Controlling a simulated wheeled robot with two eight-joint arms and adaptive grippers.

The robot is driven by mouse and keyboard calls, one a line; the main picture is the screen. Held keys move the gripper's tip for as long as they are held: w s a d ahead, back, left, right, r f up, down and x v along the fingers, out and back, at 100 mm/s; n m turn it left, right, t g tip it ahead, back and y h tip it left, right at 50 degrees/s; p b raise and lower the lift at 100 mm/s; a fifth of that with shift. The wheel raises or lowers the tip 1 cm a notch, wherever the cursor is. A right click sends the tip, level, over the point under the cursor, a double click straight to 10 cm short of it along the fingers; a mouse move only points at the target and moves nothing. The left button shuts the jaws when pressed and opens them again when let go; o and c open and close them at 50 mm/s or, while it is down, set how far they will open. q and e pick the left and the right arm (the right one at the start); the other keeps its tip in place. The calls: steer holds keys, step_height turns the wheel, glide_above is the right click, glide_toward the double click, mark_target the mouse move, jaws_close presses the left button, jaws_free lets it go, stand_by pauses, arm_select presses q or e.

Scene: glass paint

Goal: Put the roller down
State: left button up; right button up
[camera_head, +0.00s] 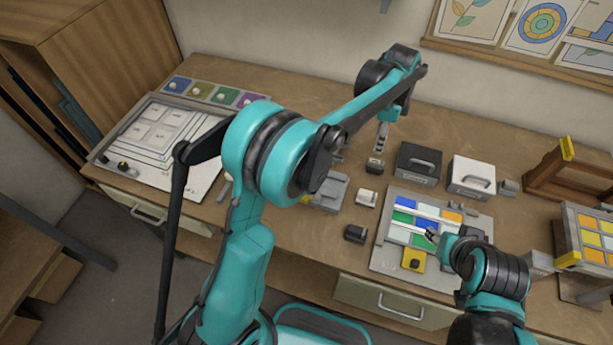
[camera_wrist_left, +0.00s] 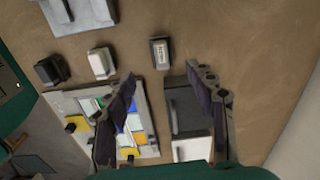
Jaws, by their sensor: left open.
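My left gripper (camera_head: 382,138) hangs over the middle of the bench, behind the small blocks. In the left wrist view its two fingers (camera_wrist_left: 162,78) stand wide apart with nothing between them. A small dark block with a pale label (camera_wrist_left: 160,52) lies on the bench beyond the fingertips; it also shows in the head view (camera_head: 375,166). A small white block (camera_head: 367,197) and another dark block (camera_head: 355,233) lie nearer the front edge. I cannot tell which of these, if any, is the roller. My right gripper (camera_head: 436,236) is low over the coloured glass panel (camera_head: 400,218); its fingers are too small to read.
A black box (camera_head: 418,164) and a white box (camera_head: 470,177), both with handles, stand right of my left gripper. A wooden rack (camera_head: 570,178) and a tilted coloured panel (camera_head: 590,236) stand at the right. The back of the bench is mostly clear.

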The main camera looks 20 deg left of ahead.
arm_select(q)
steer(key=s+a+r+n+t, duration=0.2)
steer(key=s+a+r+n, duration=0.3)
steer(key=s+a+r, duration=0.2)
steer(key=s+a+f+n+t, duration=0.1)
steer(key=s+a+n, duration=0.4)
steer(key=s, duration=0.5)
steer(key=s+a+f+n+t, duration=0.2)
steer(key=s+a+n+t, duration=0.1)
steer(key=s+n, duration=0.4)
steer(key=s+a, duration=0.1)
steer(key=s, duration=0.2)
steer(key=shift+a+f+t, duration=0.2)
steer(key=shift+a+t, duration=0.15)
steer(key=shift+t, duration=0.05)
